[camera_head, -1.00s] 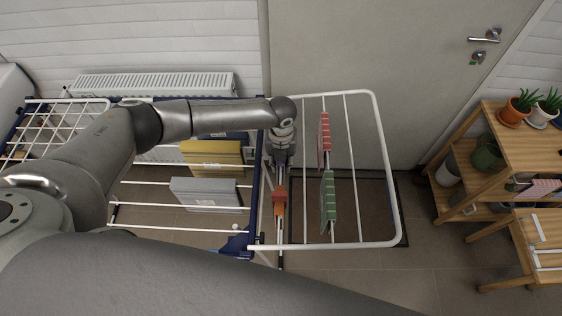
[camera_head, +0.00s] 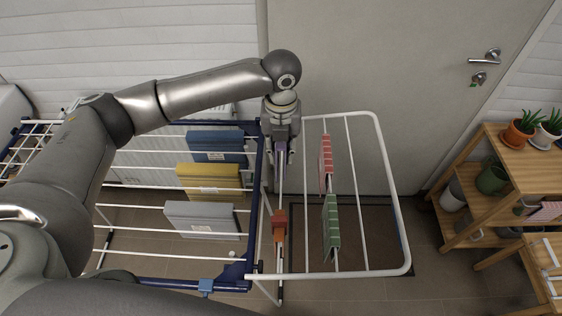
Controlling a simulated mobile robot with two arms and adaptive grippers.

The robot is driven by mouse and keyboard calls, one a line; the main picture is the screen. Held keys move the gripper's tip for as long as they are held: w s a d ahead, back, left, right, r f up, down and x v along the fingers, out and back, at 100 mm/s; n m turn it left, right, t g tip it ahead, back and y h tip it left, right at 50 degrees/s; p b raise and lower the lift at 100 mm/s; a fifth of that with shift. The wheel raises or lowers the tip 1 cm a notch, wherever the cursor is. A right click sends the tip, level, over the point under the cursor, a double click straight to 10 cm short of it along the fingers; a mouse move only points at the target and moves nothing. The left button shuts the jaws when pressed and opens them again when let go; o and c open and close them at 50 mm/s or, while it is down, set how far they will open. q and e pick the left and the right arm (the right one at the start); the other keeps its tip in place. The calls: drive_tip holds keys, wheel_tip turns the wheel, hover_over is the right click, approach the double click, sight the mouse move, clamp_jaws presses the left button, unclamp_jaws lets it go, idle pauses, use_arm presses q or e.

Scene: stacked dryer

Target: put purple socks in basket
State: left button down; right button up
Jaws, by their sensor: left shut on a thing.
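My left gripper (camera_head: 280,158) comes down from the raised arm over the drying rack, at the joint between its blue frame and the white side wing (camera_head: 394,190). An orange-red cloth piece (camera_head: 279,224) hangs below the gripper on the rack. No basket shows in view. My right gripper is not in view.
Red (camera_head: 326,163) and green (camera_head: 332,226) striped cloths hang on the wing. Blue (camera_head: 216,146), yellow (camera_head: 209,182) and grey (camera_head: 202,219) cloths hang on the main rack. A wooden shelf (camera_head: 535,165) with potted plants stands right. Floor between rack and shelf is clear.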

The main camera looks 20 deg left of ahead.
use_arm(q)
drive_tip(key=shift+r, duration=0.75)
drive_tip(key=shift+f, duration=0.15)
drive_tip(key=shift+f+b, duration=0.3)
drive_tip(key=shift+f, duration=0.7)
drive_tip(key=shift+r, duration=0.1)
